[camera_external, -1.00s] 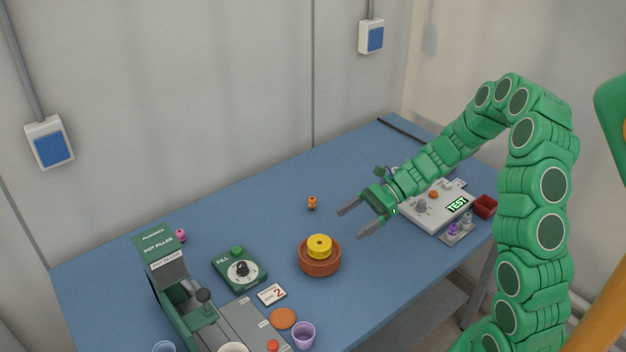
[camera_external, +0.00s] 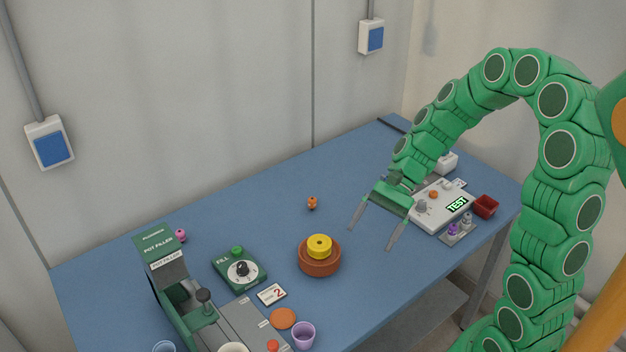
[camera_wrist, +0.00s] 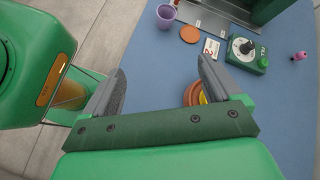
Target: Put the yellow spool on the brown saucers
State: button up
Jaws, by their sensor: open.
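The yellow spool (camera_external: 319,246) sits upright on the brown saucers (camera_external: 320,264), which are stacked on the blue table. In the wrist view the spool (camera_wrist: 203,98) and the saucers (camera_wrist: 190,90) show only in part, behind my right finger. My gripper (camera_external: 369,238) is open and empty. It is to the right of the saucers in the external view, apart from them, with its fingers pointing downward. In the wrist view my gripper (camera_wrist: 160,80) has bare table between its fingers.
A green pot filler (camera_external: 172,280), a FILL dial box (camera_external: 240,268), an orange disc (camera_external: 283,318) and a purple cup (camera_external: 303,335) are at the left. A white TEST device (camera_external: 440,207) and a red bin (camera_external: 485,207) are at the right. A small orange figure (camera_external: 312,203) stands behind the saucers.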

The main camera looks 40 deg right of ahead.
jog(key=s+d+r+n+h, duration=0.2)
jog(key=s+n+h, duration=0.1)
jog(key=s, duration=0.4)
jog(key=s+d+r+n+h, duration=0.2)
jog(key=s+r+n+h, duration=0.1)
jog(key=s, duration=0.4)
jog(key=s+d+r+n+h, duration=0.2)
jog(key=s+n+h, duration=0.2)
jog(key=s, duration=0.3)
jog(key=shift+s+d+r+n, duration=0.25)
jog(key=shift+n, duration=0.45)
